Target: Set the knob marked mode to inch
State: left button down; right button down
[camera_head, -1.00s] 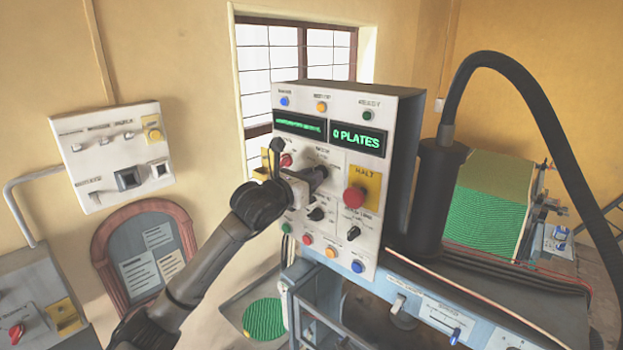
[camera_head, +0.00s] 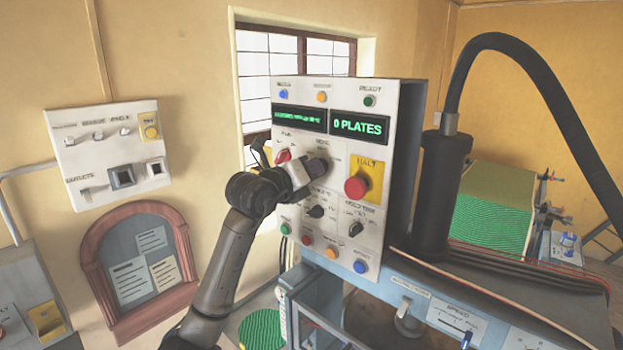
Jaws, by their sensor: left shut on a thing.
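The control panel (camera_head: 338,201) is a white upright box with displays, knobs and buttons. The mode knob (camera_head: 319,165) is a dark knob in its upper middle, left of the red halt button. My left gripper (camera_head: 308,172) is at this knob and shut on it. The gripper and wrist cover part of the knob and its left-hand markings, so I cannot read which position it points to. My right gripper is not in view.
A red halt button (camera_head: 356,187) on a yellow plate is close to the right of the mode knob. A red-handled switch (camera_head: 283,156) is close on the left. Two smaller black knobs, including one (camera_head: 316,211), are below. A black hose (camera_head: 530,90) arches at the right.

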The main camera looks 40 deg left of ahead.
pick_arm(q)
jog(key=shift+n, duration=1.5)
jog(key=c, duration=1.1)
grip_release()
jog(key=shift+c, duration=0.2)
jog(key=shift+s+b, duration=0.15)
jog(key=shift+b, duration=0.15)
